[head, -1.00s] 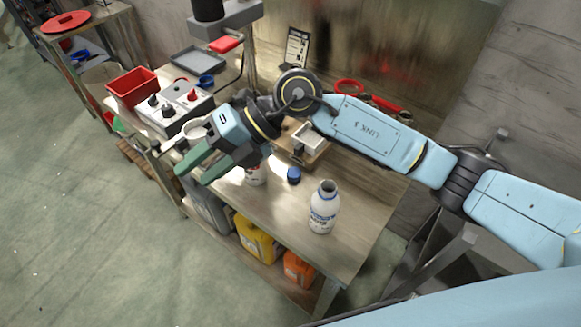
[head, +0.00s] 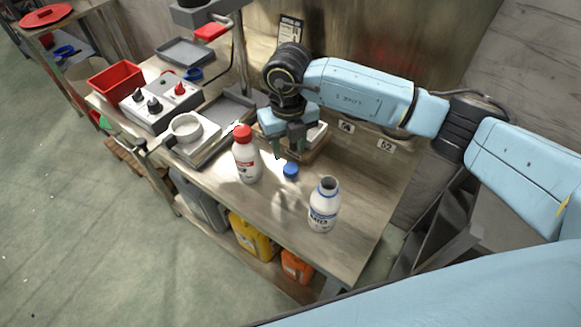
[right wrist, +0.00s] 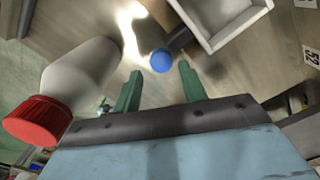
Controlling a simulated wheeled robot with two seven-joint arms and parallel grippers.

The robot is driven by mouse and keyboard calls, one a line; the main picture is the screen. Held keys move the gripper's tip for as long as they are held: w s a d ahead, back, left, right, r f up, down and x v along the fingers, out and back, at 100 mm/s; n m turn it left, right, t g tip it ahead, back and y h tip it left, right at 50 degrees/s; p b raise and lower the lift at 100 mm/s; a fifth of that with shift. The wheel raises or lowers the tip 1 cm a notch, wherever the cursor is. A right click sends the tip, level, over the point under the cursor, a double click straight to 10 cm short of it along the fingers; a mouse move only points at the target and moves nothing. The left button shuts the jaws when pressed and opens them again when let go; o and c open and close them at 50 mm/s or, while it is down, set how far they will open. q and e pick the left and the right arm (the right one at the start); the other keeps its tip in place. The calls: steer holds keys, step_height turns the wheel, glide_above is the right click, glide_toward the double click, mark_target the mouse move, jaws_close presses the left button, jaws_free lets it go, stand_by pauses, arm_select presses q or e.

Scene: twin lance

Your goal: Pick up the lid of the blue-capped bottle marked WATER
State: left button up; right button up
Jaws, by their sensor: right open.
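The blue lid (head: 291,169) lies on the wooden workbench, off its bottle. The white bottle (head: 323,208) with a blue band stands upright and open to the right of the lid; I cannot read its label clearly. My right gripper (head: 294,152) hangs pointing down just behind the lid, open and empty. In the right wrist view the lid (right wrist: 161,61) shows between and beyond the two green fingertips (right wrist: 158,75), apparently not touched. My left gripper is not in view.
A white bottle with a red cap (head: 243,135) stands left of the lid, and close by in the right wrist view (right wrist: 40,120). A light open tray (right wrist: 218,18) is behind the lid. A control box (head: 160,102) and red bin (head: 115,80) are farther left. The bench's front right is clear.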

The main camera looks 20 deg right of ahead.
mark_target(290, 166)
steer(key=f, duration=0.5)
steer(key=shift+s+f, duration=0.3)
steer(key=shift+f, duration=0.05)
steer(key=c, duration=0.8)
steer(key=shift+r, duration=0.1)
